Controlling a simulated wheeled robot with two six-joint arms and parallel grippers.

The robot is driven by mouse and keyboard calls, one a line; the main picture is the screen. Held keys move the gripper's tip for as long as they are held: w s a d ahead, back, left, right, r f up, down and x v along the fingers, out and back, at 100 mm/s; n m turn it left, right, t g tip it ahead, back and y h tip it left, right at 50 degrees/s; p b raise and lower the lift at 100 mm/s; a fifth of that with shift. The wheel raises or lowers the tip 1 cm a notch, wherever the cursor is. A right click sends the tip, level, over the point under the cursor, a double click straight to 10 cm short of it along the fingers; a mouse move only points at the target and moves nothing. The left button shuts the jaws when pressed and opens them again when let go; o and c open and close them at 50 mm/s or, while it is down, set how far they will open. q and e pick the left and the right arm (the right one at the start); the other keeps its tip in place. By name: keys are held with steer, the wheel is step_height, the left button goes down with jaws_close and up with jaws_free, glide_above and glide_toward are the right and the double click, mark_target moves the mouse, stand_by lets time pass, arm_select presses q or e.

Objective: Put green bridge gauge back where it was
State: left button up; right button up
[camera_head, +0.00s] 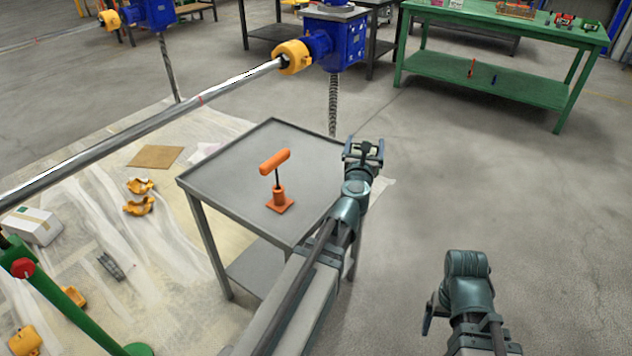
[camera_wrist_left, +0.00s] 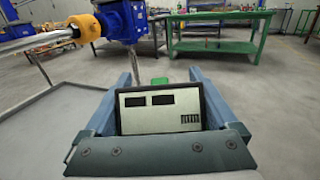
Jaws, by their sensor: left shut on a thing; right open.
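My left gripper (camera_head: 363,150) is shut on the green bridge gauge, above the right corner of the grey table. In the left wrist view the gauge (camera_wrist_left: 160,108) sits between the two fingers. It shows a pale face with two dark windows, a dark rim and a small green part (camera_wrist_left: 160,81) above it. Its underside is hidden. In the head view it is too small to make out clearly. My right gripper (camera_head: 430,316) is low at the lower right, apart from the tables; its fingers are mostly hidden behind the wrist.
An orange T-shaped tool (camera_head: 277,178) stands on the grey table (camera_head: 230,165). A long steel shaft (camera_head: 150,125) runs to a blue screw jack (camera_head: 335,48) with a yellow coupling. A green workbench (camera_head: 500,75) with several items stands at the back right. The floor between is clear.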

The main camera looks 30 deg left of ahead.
mark_target(372, 152)
arm_select(q)
steer(key=shift+w+d+f+b, duration=0.2)
steer(key=shift+d+f+b, duration=0.2)
steer(key=shift+f, duration=0.25)
steer(key=shift+w+d+f+b, duration=0.15)
steer(key=shift+d+f+b, duration=0.15)
steer(key=shift+d+f, duration=0.25)
steer(key=w+a, duration=0.1)
steer(key=a, duration=1.7)
steer(key=shift+w, duration=0.2)
arm_select(e)
step_height(372, 152, down, 2)
steer(key=shift+f, duration=0.25)
arm_select(q)
steer(key=shift+f, duration=0.1)
arm_select(e)
steer(key=shift+f, duration=0.1)
arm_select(q)
step_height(372, 152, down, 3)
steer(key=b, duration=0.3)
steer(key=shift+f, duration=0.2)
arm_select(e)
step_height(372, 152, down, 3)
steer(key=shift+f, duration=0.2)
